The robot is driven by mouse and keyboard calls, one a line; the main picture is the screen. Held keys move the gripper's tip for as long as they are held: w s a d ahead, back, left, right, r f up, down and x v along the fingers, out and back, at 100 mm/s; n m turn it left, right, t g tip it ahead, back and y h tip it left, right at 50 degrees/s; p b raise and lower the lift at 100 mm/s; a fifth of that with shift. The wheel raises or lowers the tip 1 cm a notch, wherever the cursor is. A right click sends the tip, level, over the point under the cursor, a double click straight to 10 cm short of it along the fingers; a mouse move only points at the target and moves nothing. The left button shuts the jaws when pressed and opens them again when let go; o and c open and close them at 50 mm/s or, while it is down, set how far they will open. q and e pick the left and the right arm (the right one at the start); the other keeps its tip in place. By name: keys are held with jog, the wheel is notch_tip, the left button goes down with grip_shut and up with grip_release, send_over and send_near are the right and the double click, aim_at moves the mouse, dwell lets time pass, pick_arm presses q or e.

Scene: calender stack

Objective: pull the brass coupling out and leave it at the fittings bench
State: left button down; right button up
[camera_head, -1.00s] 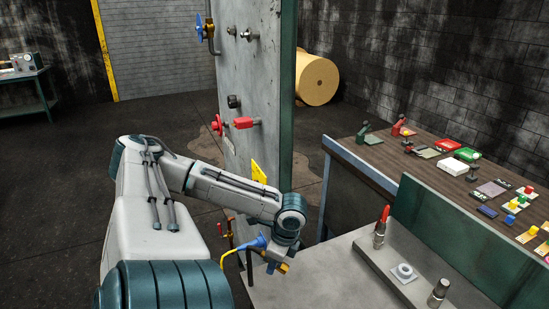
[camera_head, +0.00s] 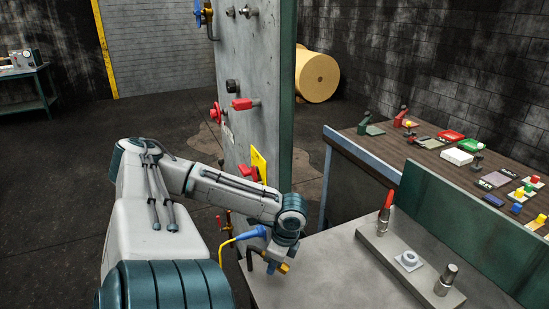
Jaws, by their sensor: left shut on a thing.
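My left gripper (camera_head: 273,265) hangs low in the middle of the picture, above the left edge of a grey bench (camera_head: 330,270). It is shut on a brass-coloured piece, taken to be the brass coupling (camera_head: 284,268); the jaws and arm hide much of it. The tall grey panel (camera_head: 252,60) stands just behind the arm, with several valves and knobs. The holding spot of the coupling on it is hidden or too small to tell. My right gripper does not show.
A blue plug (camera_head: 252,234) with a yellow cable shows beside the wrist. A grey block on the bench carries a red-tipped fitting (camera_head: 385,215), a pale ring (camera_head: 408,260) and a metal cylinder (camera_head: 446,279). A wooden-topped table (camera_head: 385,152) holds coloured parts. Bare bench lies in front.

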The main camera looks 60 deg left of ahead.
pick_arm(q)
jog(key=shift+b+x, duration=0.75)
jog(key=shift+x, duration=0.05)
jog(key=c, duration=1.1)
grip_release()
jog(key=shift+w+d, duration=0.1)
jog(key=shift+d, duration=0.05)
jog(key=shift+o, duration=0.2)
jog(key=o, duration=0.5)
jog(key=shift+c, duration=0.2)
jog(key=shift+r, duration=0.1)
jog(key=shift+p+v, duration=1.7)
jog(key=shift+v, duration=1.75)
